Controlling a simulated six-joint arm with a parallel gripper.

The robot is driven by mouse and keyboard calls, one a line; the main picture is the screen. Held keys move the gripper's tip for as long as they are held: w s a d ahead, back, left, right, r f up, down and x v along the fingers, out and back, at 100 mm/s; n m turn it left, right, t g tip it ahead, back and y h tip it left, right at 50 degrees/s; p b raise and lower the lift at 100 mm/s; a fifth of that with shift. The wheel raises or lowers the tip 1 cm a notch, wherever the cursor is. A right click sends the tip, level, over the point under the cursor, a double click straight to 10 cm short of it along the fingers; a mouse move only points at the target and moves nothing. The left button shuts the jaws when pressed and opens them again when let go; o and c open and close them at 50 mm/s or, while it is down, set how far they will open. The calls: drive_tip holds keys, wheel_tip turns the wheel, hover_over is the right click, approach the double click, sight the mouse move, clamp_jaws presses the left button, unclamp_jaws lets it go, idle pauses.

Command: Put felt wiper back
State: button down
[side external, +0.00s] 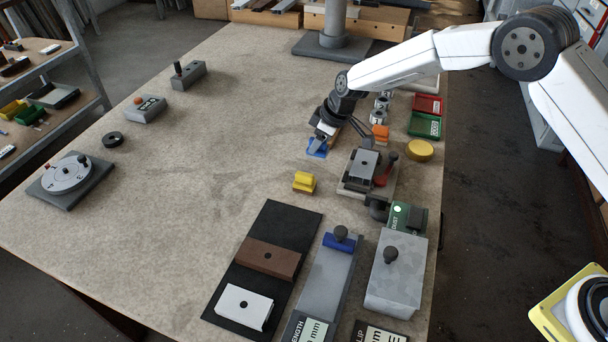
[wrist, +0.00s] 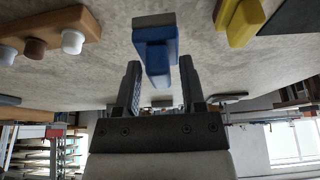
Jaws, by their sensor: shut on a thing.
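A blue block with a grey strip along one side, which looks like the felt wiper (wrist: 156,52), is between my fingertips. In the side external view the blue wiper (side external: 316,153) shows low under my gripper, at or just above the bench top; I cannot tell whether it touches. My gripper (side external: 322,142) is shut on it and points down. In the wrist view my gripper (wrist: 160,76) has a finger on either side of the blue block. Part of the wiper is hidden by the fingers.
A yellow stepped block (side external: 304,182) lies in front of my gripper. A grey fixture with a red lever (side external: 364,170) stands to its right. An orange block (side external: 380,132), a yellow round tin (side external: 419,150) and a green tray (side external: 425,125) are further right. The bench on the left is largely clear.

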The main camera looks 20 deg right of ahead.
drive_tip(key=shift+w+f, duration=0.25)
drive_tip(key=shift+f, duration=1.6)
drive_tip(key=shift+f, duration=0.1)
drive_tip(key=shift+c, duration=0.9)
unclamp_jaws()
drive_tip(key=v, duration=1.2)
